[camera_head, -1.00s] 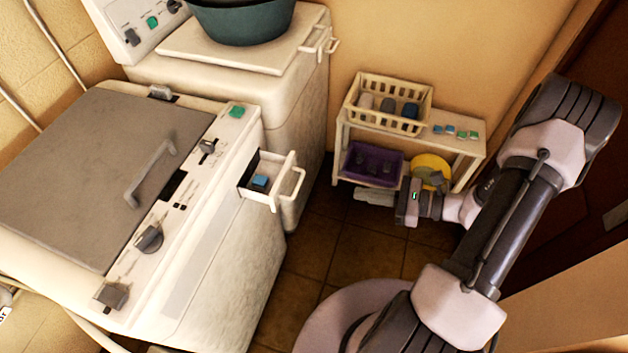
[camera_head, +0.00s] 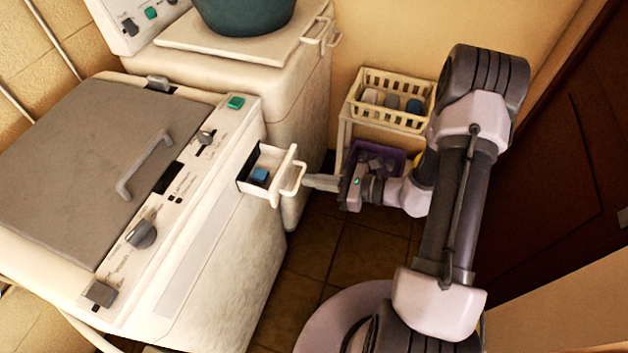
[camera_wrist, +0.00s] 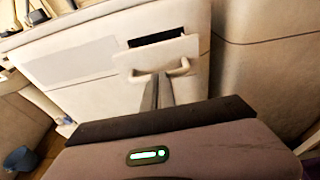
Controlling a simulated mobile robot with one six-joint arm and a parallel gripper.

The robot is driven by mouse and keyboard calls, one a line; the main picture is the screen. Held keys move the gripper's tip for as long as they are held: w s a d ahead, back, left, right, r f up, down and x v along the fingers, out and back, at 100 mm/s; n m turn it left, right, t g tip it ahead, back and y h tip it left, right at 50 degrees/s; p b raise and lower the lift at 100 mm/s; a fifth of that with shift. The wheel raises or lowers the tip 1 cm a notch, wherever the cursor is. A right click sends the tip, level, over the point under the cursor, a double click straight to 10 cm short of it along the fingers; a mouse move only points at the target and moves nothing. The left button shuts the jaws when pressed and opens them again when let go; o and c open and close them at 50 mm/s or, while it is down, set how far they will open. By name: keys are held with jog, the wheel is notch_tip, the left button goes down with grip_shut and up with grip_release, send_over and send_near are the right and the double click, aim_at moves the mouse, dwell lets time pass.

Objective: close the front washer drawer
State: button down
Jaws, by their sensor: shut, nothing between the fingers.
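The front washer drawer (camera_head: 272,178) is pulled out from the front panel of the near washer (camera_head: 215,265). It is white with a loop handle, and a blue block (camera_head: 259,175) lies inside it. My gripper (camera_head: 308,182) is shut and empty, with its fingertips just right of the drawer handle. In the wrist view the drawer front (camera_wrist: 158,57) is straight ahead, and the fingertips (camera_wrist: 160,82) point at it near the handle (camera_wrist: 178,68). I cannot tell whether the fingertips touch the handle.
A second washer (camera_head: 300,100) with a dark green tub (camera_head: 243,15) on top stands behind. A shelf to the right holds a cream basket (camera_head: 392,115) and a purple bin (camera_head: 362,150), partly behind my arm. The tiled floor (camera_head: 315,250) in front is clear.

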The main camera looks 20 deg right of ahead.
aim_at(287, 171)
jog(key=x, duration=0.3)
jog(key=r+x, duration=0.1)
jog(key=x, duration=0.5)
jog(key=shift+w+a+r+b, duration=0.1)
jog(key=shift+w+r+b, duration=0.05)
jog(key=shift+r+b, duration=0.3)
jog(key=shift+w+r, duration=0.1)
